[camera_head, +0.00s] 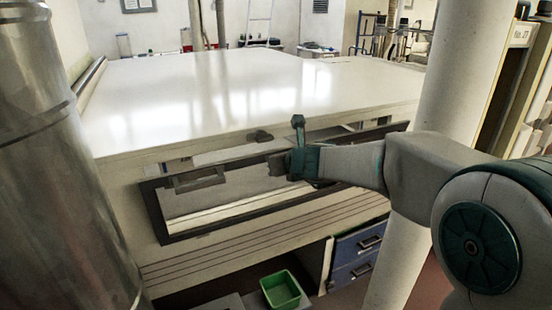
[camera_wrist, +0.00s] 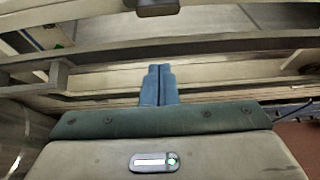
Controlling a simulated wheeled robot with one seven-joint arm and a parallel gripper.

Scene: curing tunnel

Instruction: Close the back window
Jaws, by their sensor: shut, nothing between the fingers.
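The window (camera_head: 200,236) is a long dark-framed pane on the near side of the big white tunnel housing. Light surfaces show through it, and a gap with part of the interior shows between its upper edge and the housing top. It looks not flush with the housing. In the wrist view its dark frame bar (camera_wrist: 230,47) seems to run across beyond my fingers. My gripper (camera_head: 276,164) is at the window's upper middle, in front of its frame. In the wrist view my gripper (camera_wrist: 159,70) is shut and empty. I cannot tell whether it touches the frame.
A metal cylinder (camera_head: 60,150) stands at left and a pale column (camera_head: 455,75) at right. A green bin (camera_head: 281,290) and blue drawers (camera_head: 356,255) sit below.

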